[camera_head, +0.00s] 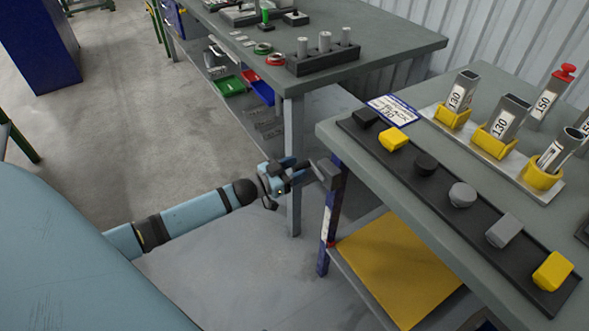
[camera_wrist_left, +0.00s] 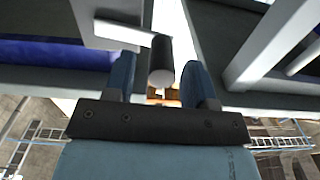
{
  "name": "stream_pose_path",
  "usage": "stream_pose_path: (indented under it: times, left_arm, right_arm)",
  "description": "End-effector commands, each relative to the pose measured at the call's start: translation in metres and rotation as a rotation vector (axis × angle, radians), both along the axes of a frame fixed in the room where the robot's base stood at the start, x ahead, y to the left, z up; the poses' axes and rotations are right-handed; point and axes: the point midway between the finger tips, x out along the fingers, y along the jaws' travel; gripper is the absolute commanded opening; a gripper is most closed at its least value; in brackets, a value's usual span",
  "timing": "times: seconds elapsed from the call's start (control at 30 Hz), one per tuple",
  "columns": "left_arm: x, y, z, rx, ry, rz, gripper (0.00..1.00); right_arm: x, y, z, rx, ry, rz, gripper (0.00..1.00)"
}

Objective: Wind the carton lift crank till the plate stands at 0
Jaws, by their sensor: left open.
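The lift crank (camera_head: 325,174) is at the near left corner of the right-hand table, by a blue post. In the left wrist view its dark round handle (camera_wrist_left: 161,58) stands between my blue fingers, with a pale crank arm (camera_wrist_left: 118,33) running left from it. My left gripper (camera_head: 289,177) is open around the handle; gaps show on both sides, more clearly on the right. A yellow plate (camera_head: 395,265), seemingly the lift plate, lies below the tabletop. A white and red band shows on the post (camera_head: 329,235), but no scale reading is legible. My right gripper is not identifiable.
The right-hand table (camera_head: 430,85) carries a black rail (camera_head: 455,230) of knobs and blocks and a row of numbered tubes in yellow holders. A blue-framed card (camera_head: 393,109) lies near its left edge. Another workbench (camera_head: 390,45) stands behind. Open floor lies left.

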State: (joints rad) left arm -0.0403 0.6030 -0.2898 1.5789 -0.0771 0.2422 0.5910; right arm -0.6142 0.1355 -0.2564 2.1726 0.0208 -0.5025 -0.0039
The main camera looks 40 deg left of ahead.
Motion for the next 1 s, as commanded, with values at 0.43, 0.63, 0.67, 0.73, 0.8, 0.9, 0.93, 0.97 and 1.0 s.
stream_pose_path:
  times: [0.43, 0.63, 0.67, 0.73, 0.8, 0.9, 0.93, 0.97, 1.0]
  left_arm:
    - [0.0, 0.0, 0.0, -0.001, 0.0, -0.001, 0.0]
    - [0.0, -0.001, -0.001, -0.018, 0.008, -0.001, 0.0]
    - [0.0, -0.001, -0.001, -0.026, 0.011, -0.002, 0.0]
    - [0.0, -0.001, -0.002, -0.048, 0.02, -0.002, 0.0]
    - [0.0, 0.0, -0.004, -0.078, 0.031, -0.002, 0.0]
    - [0.0, 0.0, -0.006, -0.137, 0.056, -0.001, 0.0]
    - [0.0, 0.0, -0.008, -0.157, 0.065, -0.001, 0.0]
    - [0.0, 0.0, -0.009, -0.18, 0.075, -0.002, 0.0]
    - [0.0, 0.0, -0.011, -0.211, 0.086, -0.002, 0.0]
  right_arm:
    - [0.0, 0.0, 0.0, -0.001, -0.001, 0.0, 0.62]
    - [0.0, 0.0, 0.002, -0.001, -0.001, 0.0, 0.62]
    - [0.0, 0.0, 0.003, -0.001, -0.002, 0.001, 0.62]
    - [0.0, 0.0, 0.004, -0.003, -0.001, 0.001, 0.62]
    - [0.0, -0.001, 0.005, -0.005, 0.002, 0.0, 0.62]
    - [-0.001, -0.001, 0.007, -0.01, 0.004, 0.0, 0.62]
    - [-0.001, -0.002, 0.008, -0.012, 0.005, -0.001, 0.62]
    - [-0.001, -0.002, 0.008, -0.013, 0.005, -0.001, 0.62]
    - [-0.001, -0.002, 0.009, -0.016, 0.008, -0.001, 0.62]
